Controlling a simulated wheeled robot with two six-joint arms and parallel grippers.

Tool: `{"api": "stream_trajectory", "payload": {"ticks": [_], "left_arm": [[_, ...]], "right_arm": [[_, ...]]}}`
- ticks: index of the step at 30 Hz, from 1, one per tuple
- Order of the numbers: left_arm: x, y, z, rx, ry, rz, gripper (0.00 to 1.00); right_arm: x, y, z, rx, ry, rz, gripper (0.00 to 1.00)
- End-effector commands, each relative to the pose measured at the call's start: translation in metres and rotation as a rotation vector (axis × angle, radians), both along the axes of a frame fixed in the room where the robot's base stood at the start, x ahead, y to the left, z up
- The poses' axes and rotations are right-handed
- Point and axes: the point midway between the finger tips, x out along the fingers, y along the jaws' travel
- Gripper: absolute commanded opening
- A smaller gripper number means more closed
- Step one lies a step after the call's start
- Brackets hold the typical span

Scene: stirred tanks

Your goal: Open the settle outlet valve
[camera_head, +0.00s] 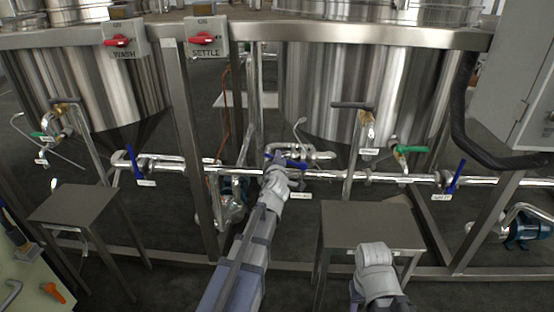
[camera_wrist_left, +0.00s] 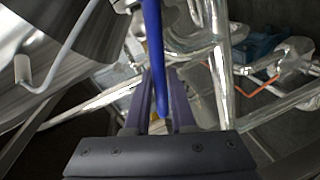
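A blue valve lever (camera_head: 291,163) is on the pipework below and left of the right-hand tank (camera_head: 335,90), and my left gripper (camera_head: 272,160) is at it. In the left wrist view the blue lever (camera_wrist_left: 154,50) runs down between the two fingers (camera_wrist_left: 160,85). The fingers stand apart, with a narrow gap visible on the lever's right; contact on its left is unclear. The tag (camera_head: 300,196) below this valve is too small to read. A sign (camera_head: 206,52) reading SETTLE, with a red switch, is on the upper frame. My right gripper is not visible, only part of that arm.
Other blue levers hang at the left (camera_head: 134,162) and right (camera_head: 455,178). A green-handled valve (camera_head: 411,149) is near the right-hand tank. Metal stands (camera_head: 372,226) and (camera_head: 72,204) are in front of the pipes. A frame post (camera_head: 190,150) is left of my left gripper.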

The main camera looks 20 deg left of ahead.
Motion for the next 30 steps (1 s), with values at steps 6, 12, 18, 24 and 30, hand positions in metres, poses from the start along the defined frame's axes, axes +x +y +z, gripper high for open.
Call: {"api": "stream_trajectory", "payload": {"ticks": [6, 12, 18, 24, 30], "left_arm": [[0.000, 0.000, 0.000, 0.001, 0.000, 0.000, 0.32], [-0.003, -0.001, 0.001, 0.001, 0.000, 0.000, 0.32], [-0.023, -0.007, 0.005, 0.002, 0.000, -0.001, 0.32], [-0.054, -0.018, 0.012, 0.002, 0.001, -0.001, 0.32], [-0.073, -0.025, 0.015, 0.001, 0.000, 0.000, 0.32]], "right_arm": [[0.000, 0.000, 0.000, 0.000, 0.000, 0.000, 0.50], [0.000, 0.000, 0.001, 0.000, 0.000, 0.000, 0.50], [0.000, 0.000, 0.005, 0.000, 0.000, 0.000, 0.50], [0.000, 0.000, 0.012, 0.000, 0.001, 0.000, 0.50], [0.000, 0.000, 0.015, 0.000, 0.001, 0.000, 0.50]]}}
